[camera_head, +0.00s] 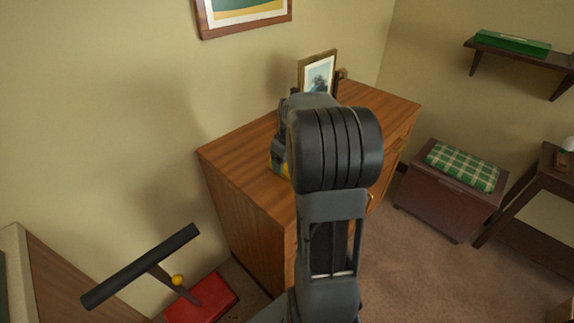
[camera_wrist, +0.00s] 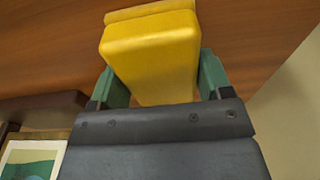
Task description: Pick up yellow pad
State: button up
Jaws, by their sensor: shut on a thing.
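The yellow pad (camera_wrist: 152,55) is a thick yellow block in the middle of the wrist view, between the two green fingers of my gripper (camera_wrist: 162,85). The fingers are shut on its sides. The wooden dresser top (camera_wrist: 50,50) shows behind the pad. In the head view my arm hides most of the gripper, and only a small bit of yellow (camera_head: 285,169) shows beside it, over the dresser (camera_head: 238,150). I cannot tell whether the pad touches the dresser top.
A framed picture (camera_head: 318,73) stands at the back of the dresser. A dark chest with a green checked cushion (camera_head: 462,167) is to the right, below a wall shelf (camera_head: 520,55). A red box (camera_head: 212,300) is on the floor at lower left.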

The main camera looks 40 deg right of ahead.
jog(key=shift+r, duration=0.5)
notch_tip(320, 180, up, 2)
jog(key=shift+r+p, duration=0.2)
jog(key=shift+p, duration=0.2)
jog(key=s+d+r, duration=0.1)
jog(key=r, duration=0.1)
jog(key=s+d+r, duration=0.1)
jog(key=r, duration=0.1)
jog(key=s+d+r+p, duration=0.1)
jog(key=s+r, duration=0.1)
jog(key=shift+d+r, duration=0.1)
jog(key=shift+d, duration=0.2)
jog(key=s+d+r, duration=0.3)
jog(key=s+d, duration=0.3)
jog(key=shift+s+r+p, duration=0.15)
jog(key=shift+r+p, duration=0.05)
jog(key=shift+p, duration=0.15)
